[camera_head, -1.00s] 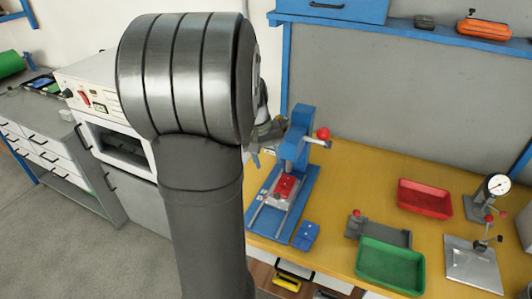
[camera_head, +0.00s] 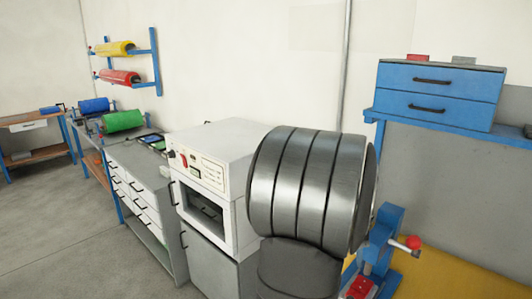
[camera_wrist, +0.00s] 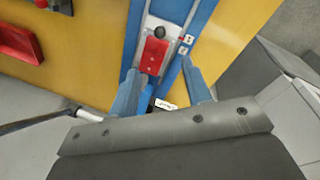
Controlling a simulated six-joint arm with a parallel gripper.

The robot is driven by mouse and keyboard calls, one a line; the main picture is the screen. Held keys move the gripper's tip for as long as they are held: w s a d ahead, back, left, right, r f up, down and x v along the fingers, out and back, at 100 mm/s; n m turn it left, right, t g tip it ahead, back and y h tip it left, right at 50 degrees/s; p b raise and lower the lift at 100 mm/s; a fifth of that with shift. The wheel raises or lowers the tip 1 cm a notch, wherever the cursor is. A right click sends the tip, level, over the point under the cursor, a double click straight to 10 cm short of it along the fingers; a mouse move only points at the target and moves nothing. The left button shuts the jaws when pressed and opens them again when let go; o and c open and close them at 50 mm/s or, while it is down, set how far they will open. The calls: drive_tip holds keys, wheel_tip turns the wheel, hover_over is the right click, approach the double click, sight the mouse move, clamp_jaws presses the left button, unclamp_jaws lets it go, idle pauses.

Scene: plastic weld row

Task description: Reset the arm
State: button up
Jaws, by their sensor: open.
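My gripper (camera_wrist: 159,68) shows in the wrist view with its two blue fingers spread apart. Nothing is between the fingers; they hang above the blue press base. A red block (camera_wrist: 154,54) with a dark round knob sits on the press slide, beyond the fingertips. In the head view, my large grey arm joint covers the gripper and part of the blue press (camera_head: 384,232). The press has a red ball on its lever, and its red block (camera_head: 360,287) shows at the bottom edge.
A white oven-like cabinet (camera_head: 212,170) stands left of my arm. A grey drawer unit (camera_head: 140,200) is further left, with open floor beside it. Blue drawers (camera_head: 438,92) sit on a shelf above the press. A red tray (camera_wrist: 18,42) lies on the yellow bench.

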drive_tip(key=d+f, duration=0.1)
drive_tip(key=f, duration=0.3)
drive_tip(key=d+f, duration=0.1)
drive_tip(key=f, duration=0.9)
drive_tip(key=shift+s+d+f, duration=0.2)
drive_tip(key=shift+s+d, duration=0.1)
drive_tip(key=shift+d, duration=0.1)
drive_tip(key=shift+r, duration=0.15)
drive_tip(key=a+r, duration=0.3)
drive_tip(key=r, duration=1.3)
drive_tip(key=d+f, duration=0.1)
drive_tip(key=f, duration=0.4)
drive_tip(key=d+f, duration=0.1)
drive_tip(key=f, duration=0.5)
drive_tip(key=d+f, duration=0.1)
drive_tip(key=f, duration=0.4)
drive_tip(key=shift+f, duration=0.25)
drive_tip(key=s+a, duration=0.6)
drive_tip(key=shift+r, duration=0.15)
drive_tip(key=a+r+n, duration=0.1)
drive_tip(key=a+r, duration=0.1)
drive_tip(key=r, duration=0.6)
drive_tip(key=a+r+n, duration=0.1)
drive_tip(key=r, duration=0.7)
drive_tip(key=shift+s+a+r, duration=0.2)
drive_tip(key=shift+a, duration=0.15)
